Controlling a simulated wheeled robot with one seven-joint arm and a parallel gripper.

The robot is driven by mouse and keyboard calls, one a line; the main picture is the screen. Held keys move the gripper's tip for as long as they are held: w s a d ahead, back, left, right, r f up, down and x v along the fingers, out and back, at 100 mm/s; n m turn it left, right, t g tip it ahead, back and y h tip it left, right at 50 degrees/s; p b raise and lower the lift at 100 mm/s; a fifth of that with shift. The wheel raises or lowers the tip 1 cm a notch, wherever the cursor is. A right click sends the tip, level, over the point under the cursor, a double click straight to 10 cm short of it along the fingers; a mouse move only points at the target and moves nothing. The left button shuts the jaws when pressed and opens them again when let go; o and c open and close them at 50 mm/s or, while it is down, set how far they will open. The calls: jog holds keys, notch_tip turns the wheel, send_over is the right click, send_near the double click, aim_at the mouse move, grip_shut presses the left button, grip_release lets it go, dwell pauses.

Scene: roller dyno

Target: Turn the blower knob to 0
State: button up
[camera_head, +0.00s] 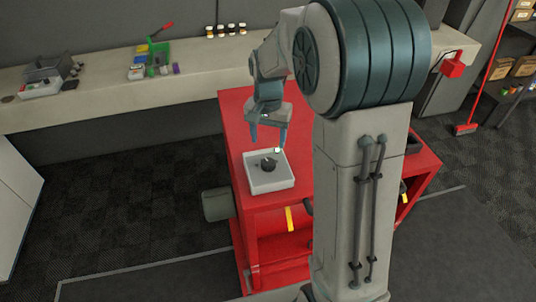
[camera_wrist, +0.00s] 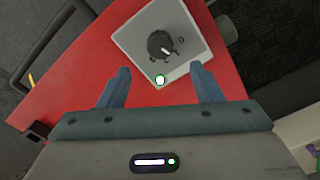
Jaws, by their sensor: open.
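The blower knob (camera_head: 268,164) is a black round knob on a light grey box (camera_head: 282,182) on the red cart. In the wrist view the knob (camera_wrist: 160,45) has a white pointer aimed to the lower right, away from the "0" mark (camera_wrist: 181,40) at its right. My gripper (camera_head: 270,140) is open and empty, behind and above the box in the head view. In the wrist view its two blue fingers (camera_wrist: 158,82) are apart, short of the knob and not touching it.
The box stands on the red cart top (camera_head: 237,120), which is otherwise largely clear near it. A grey bench (camera_head: 110,95) along the wall carries a toolbox, a green rack and several small bottles. A red broom (camera_head: 466,128) stands at the right.

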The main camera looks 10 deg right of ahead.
aim_at(268, 162)
notch_tip(268, 162, down, 9)
jog(key=shift+f+p, duration=0.15)
jog(key=shift+p, duration=0.5)
jog(key=c, duration=1)
